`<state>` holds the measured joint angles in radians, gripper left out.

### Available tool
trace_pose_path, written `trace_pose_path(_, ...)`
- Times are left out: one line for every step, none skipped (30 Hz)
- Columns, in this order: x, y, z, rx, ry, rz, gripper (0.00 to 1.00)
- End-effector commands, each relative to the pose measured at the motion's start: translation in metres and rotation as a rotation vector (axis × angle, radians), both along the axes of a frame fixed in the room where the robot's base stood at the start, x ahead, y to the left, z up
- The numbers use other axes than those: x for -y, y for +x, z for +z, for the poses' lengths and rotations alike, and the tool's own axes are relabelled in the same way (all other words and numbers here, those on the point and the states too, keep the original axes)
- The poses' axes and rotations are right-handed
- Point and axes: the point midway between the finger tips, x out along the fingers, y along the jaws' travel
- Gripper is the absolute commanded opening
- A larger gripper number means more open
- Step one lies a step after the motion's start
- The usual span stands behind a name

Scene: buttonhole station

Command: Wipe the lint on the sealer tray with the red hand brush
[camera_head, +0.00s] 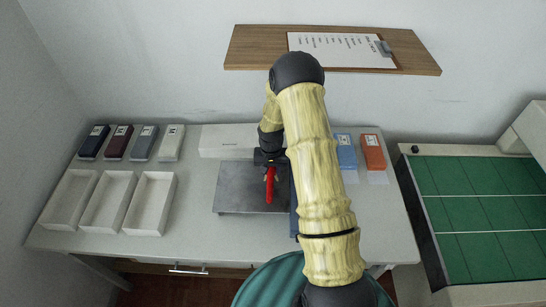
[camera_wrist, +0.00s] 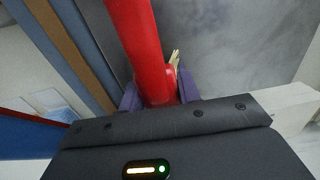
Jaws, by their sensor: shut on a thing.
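The red hand brush (camera_head: 270,184) is held in my gripper (camera_head: 270,164), above or on the grey sealer tray (camera_head: 234,190); the gap cannot be told. In the wrist view the red handle (camera_wrist: 140,45) runs up from between the purple fingers of my gripper (camera_wrist: 160,95), which are shut on it. A bit of pale bristle shows beside the handle. The tray's grey metal surface (camera_wrist: 225,45) fills the upper right of the wrist view. No lint can be made out. My arm hides the right part of the tray.
Three empty white boxes (camera_head: 108,203) stand at the left, with several small dark and light packs (camera_head: 143,143) behind. A blue pack (camera_head: 345,152) and an orange pack (camera_head: 373,152) lie at the right. A shelf with a clipboard (camera_head: 340,50) is above. A green-topped surface (camera_head: 485,215) adjoins at right.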

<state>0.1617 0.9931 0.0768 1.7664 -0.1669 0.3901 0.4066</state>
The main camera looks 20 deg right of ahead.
Motion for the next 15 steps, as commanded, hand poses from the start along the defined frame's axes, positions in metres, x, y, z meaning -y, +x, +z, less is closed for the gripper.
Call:
trace_pose_path(-0.001, 0.002, 0.017, 0.006, 0.0, 0.003, 0.11)
trace_pose_path(-0.001, 0.002, 0.024, 0.006, 0.0, 0.004, 0.11)
trace_pose_path(-0.002, 0.001, 0.028, 0.004, -0.001, 0.005, 0.11)
trace_pose_path(-0.002, 0.001, 0.03, 0.003, 0.0, 0.005, 0.11)
trace_pose_path(-0.003, 0.001, 0.032, 0.003, 0.0, 0.006, 0.11)
trace_pose_path(-0.003, 0.001, 0.036, 0.002, 0.0, 0.007, 0.11)
trace_pose_path(-0.004, 0.001, 0.038, 0.002, 0.0, 0.007, 0.11)
trace_pose_path(-0.004, 0.001, 0.041, 0.002, 0.0, 0.007, 0.11)
trace_pose_path(-0.004, 0.001, 0.045, 0.002, 0.0, 0.008, 0.11)
trace_pose_path(-0.004, 0.001, 0.047, 0.002, 0.0, 0.007, 0.11)
trace_pose_path(-0.004, 0.001, 0.05, 0.002, 0.0, 0.007, 0.11)
trace_pose_path(-0.004, 0.001, 0.054, 0.002, 0.0, 0.007, 0.11)
trace_pose_path(-0.004, 0.001, 0.057, 0.003, 0.0, 0.007, 0.11)
trace_pose_path(-0.004, 0.001, 0.059, 0.003, 0.0, 0.006, 0.11)
trace_pose_path(-0.004, 0.001, 0.063, 0.003, 0.0, 0.006, 0.11)
